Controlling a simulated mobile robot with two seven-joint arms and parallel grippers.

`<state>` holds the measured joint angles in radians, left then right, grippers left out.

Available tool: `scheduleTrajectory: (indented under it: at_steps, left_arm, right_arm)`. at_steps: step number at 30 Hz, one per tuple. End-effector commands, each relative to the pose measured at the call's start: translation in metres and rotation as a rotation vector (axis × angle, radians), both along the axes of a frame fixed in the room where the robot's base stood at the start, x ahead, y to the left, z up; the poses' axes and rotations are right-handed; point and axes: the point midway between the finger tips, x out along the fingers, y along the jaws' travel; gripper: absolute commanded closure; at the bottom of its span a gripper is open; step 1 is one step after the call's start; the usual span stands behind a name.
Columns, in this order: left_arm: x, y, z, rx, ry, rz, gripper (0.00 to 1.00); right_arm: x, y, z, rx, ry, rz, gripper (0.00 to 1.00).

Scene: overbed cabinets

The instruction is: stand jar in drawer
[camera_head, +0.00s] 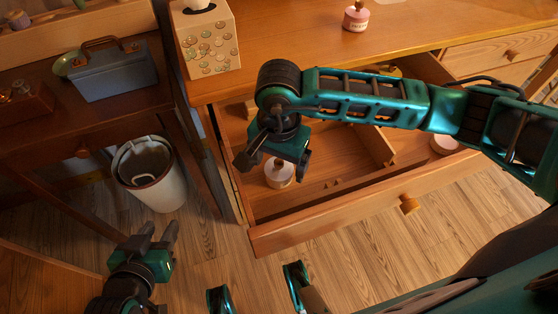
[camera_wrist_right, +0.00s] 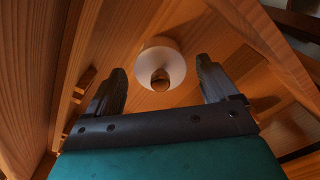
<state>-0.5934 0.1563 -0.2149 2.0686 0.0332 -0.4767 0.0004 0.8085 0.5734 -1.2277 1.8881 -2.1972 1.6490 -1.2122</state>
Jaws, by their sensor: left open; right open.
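A white jar (camera_head: 279,172) with a small round knob stands upright in the left part of the open drawer (camera_head: 330,221). My right gripper (camera_head: 274,160) is open just above it, pointing down into the drawer. In the right wrist view the jar (camera_wrist_right: 174,55) shows between the two spread fingers, its brown knob facing the camera; I cannot tell if a finger touches it. Another pale round jar (camera_head: 445,146) sits at the drawer's right end, partly hidden by my right arm. My left gripper (camera_head: 158,236) is open and empty, low over the floor.
A pink jar (camera_head: 355,17) and a tissue box (camera_head: 208,40) stand on the desktop (camera_head: 290,35). A wooden divider (camera_head: 372,147) crosses the drawer. A white bin (camera_head: 155,190) and a side table with a blue-grey box (camera_head: 115,75) are at left.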

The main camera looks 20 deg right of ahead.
Motion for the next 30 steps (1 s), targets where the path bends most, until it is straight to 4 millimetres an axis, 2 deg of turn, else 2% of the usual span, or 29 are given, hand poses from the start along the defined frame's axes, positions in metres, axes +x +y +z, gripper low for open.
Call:
scheduleTrajectory:
  at_steps: [1, 9, 15, 21, 30]
  left_arm:
    - [0.0, 0.0, 0.004, 0.0, -0.001, 0.0, 0.58]
    - [0.001, 0.0, 0.014, -0.002, -0.003, 0.001, 0.58]
    - [0.001, -0.001, 0.018, -0.006, -0.002, 0.003, 0.58]
    - [0.002, -0.002, 0.019, -0.01, -0.003, 0.006, 0.58]
    - [0.002, -0.002, 0.018, -0.01, -0.002, 0.006, 0.58]
  right_arm:
    - [0.002, 0.0, 0.012, 0.002, -0.006, 0.002, 0.13]
    - [0.001, 0.0, 0.072, 0.001, -0.006, 0.001, 0.13]
    - [0.001, 0.0, 0.101, 0.002, -0.004, 0.0, 0.13]
    - [0.0, 0.0, 0.111, 0.001, -0.002, 0.0, 0.13]
    - [0.0, 0.0, 0.111, 0.001, -0.001, 0.0, 0.13]
